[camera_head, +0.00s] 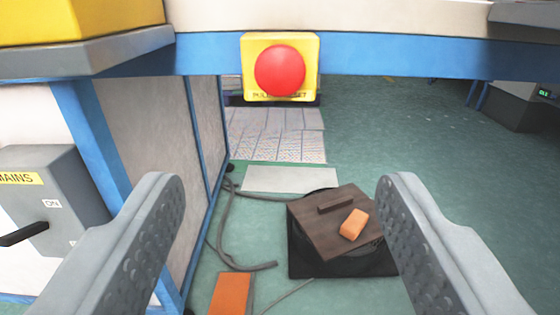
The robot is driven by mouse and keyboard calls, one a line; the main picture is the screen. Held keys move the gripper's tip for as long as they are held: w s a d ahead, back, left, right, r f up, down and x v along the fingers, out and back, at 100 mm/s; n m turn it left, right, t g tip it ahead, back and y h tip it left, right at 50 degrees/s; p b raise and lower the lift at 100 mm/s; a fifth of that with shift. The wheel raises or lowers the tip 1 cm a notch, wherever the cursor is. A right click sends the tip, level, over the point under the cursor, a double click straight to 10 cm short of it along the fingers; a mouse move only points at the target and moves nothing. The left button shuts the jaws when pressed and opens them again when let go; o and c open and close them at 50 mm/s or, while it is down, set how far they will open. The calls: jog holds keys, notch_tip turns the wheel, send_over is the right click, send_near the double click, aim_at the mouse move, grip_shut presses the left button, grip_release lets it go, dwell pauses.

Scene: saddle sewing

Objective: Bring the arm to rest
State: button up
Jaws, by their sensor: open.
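My gripper (278,225) shows at the bottom of the head camera view. Its two grey ribbed fingers stand wide apart, one at the left and one at the right. Nothing is held between them. Through the gap I see the floor with a dark foot pedal some way below. The rest of my arm is out of view.
A red emergency button (280,70) on a yellow box sits on the blue table edge (400,55) ahead. A grey mains switch box (45,200) with a black lever is at the left.

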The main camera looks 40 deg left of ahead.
jog(key=s+a+r+m+t+h, duration=0.2)
jog(key=r+h, duration=0.3)
jog(key=r, duration=0.6)
jog(key=s+a+r+m+t+h, duration=0.15)
jog(key=r+h, duration=0.25)
jog(key=r, duration=0.8)
jog(key=s+a+r+m, duration=0.1)
jog(key=s+a+r, duration=0.1)
jog(key=s, duration=0.4)
jog(key=s+a+r+m+h, duration=0.1)
jog(key=s+a+r, duration=0.1)
jog(key=s+r, duration=0.2)
jog(key=s+a+r+m, duration=0.1)
jog(key=s+a+r, duration=0.2)
jog(key=s, duration=0.7)
jog(key=shift+r+m+g+h, duration=0.3)
jog(key=shift+r+m+g, duration=0.05)
jog(key=shift+r, duration=0.2)
jog(key=shift+w, duration=0.1)
